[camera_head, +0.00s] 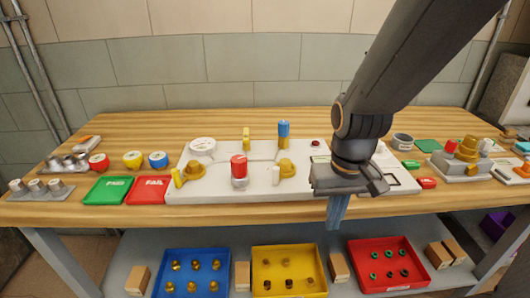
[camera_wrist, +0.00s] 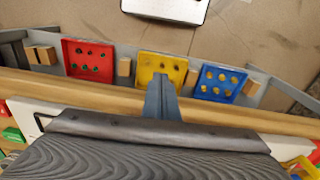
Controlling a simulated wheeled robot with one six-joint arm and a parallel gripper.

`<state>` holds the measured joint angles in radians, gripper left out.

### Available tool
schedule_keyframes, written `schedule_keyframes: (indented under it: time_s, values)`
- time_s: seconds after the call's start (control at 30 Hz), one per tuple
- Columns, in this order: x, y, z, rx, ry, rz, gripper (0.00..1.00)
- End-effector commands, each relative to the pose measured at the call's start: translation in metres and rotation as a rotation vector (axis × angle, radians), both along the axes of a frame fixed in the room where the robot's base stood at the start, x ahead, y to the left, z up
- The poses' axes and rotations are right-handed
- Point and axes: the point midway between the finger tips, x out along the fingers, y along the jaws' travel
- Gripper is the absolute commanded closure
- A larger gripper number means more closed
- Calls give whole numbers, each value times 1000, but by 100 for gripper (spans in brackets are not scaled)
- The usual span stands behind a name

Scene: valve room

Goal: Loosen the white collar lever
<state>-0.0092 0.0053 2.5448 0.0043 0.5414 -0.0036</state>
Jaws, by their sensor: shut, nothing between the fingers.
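The white lever (camera_head: 276,175) stands upright against the left side of a brass collar (camera_head: 287,168), on the white panel (camera_head: 220,190) on the bench. My gripper (camera_head: 338,214) hangs at the bench's front edge, to the right of the white lever and apart from it. Its blue-grey fingers are together, pointing down, with nothing held; they also show in the wrist view (camera_wrist: 162,95). The white lever cannot be made out in the wrist view.
A yellow lever (camera_head: 177,178) with its brass collar, a red-topped valve (camera_head: 239,170) and a blue-topped one (camera_head: 284,132) share the panel. Green (camera_head: 107,189) and red (camera_head: 148,190) plates lie left. Blue (camera_head: 193,290), yellow (camera_head: 254,293) and red (camera_head: 354,286) bins stand below.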

Motion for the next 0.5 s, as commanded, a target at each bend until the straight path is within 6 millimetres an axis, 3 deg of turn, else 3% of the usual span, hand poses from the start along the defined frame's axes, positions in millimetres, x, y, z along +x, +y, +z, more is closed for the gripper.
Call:
schedule_keyframes:
  time_s: [0.03, 0.37, 0.5]
  values:
    - [2, 1, 17, -1, -17, 7, 100]
    - [39, 13, 75, -10, -92, 90, 100]
    - [73, 33, 99, -22, -75, 201, 100]
